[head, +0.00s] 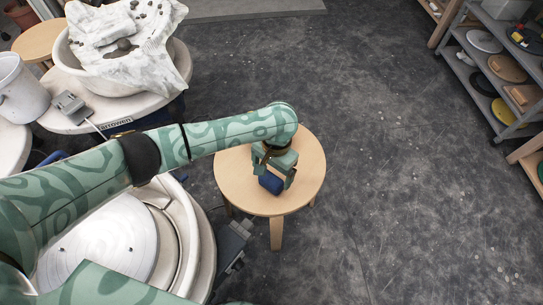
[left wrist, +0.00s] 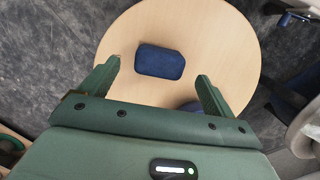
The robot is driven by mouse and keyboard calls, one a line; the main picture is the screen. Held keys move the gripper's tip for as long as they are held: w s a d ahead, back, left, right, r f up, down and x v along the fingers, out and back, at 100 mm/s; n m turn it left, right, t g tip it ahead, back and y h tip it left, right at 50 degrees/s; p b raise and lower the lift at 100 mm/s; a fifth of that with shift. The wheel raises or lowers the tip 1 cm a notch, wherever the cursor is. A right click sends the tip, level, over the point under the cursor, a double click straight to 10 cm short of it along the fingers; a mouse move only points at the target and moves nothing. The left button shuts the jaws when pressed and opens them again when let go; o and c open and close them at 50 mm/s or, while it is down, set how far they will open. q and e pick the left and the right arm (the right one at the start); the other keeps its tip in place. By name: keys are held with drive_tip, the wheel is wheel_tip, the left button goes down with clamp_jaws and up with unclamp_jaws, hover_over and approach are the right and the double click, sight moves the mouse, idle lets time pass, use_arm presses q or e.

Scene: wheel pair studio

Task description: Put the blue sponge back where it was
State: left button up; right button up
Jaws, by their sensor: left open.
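The blue sponge (head: 271,183) is on top of a round wooden stool (head: 308,178). In the left wrist view the sponge (left wrist: 160,61) is a dark blue rounded block on the pale stool top (left wrist: 215,40). My left gripper (head: 273,177) is over the stool, pointing down, with its fingers apart. In the left wrist view its fingertips (left wrist: 159,69) are on either side of the sponge with gaps, so it is not gripped. A second dark blue thing (left wrist: 192,106) shows beside the right finger, mostly hidden by the gripper body. My right gripper is not in view.
A pottery wheel (head: 105,240) stands at lower left, near the stool, with a grey box-like pedal (head: 232,245) between them. Another wheel holds a cloth-draped basin (head: 120,45). A white bucket (head: 18,90) is at far left. Shelves (head: 490,65) stand upper right; the floor between is clear.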

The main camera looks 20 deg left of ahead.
sight(273, 177)
use_arm(q)
wheel_tip(273, 177, up, 6)
drive_tip(key=p, duration=0.2)
drive_tip(key=shift+w+d+p, duration=0.15)
drive_tip(key=shift+w+p, duration=0.15)
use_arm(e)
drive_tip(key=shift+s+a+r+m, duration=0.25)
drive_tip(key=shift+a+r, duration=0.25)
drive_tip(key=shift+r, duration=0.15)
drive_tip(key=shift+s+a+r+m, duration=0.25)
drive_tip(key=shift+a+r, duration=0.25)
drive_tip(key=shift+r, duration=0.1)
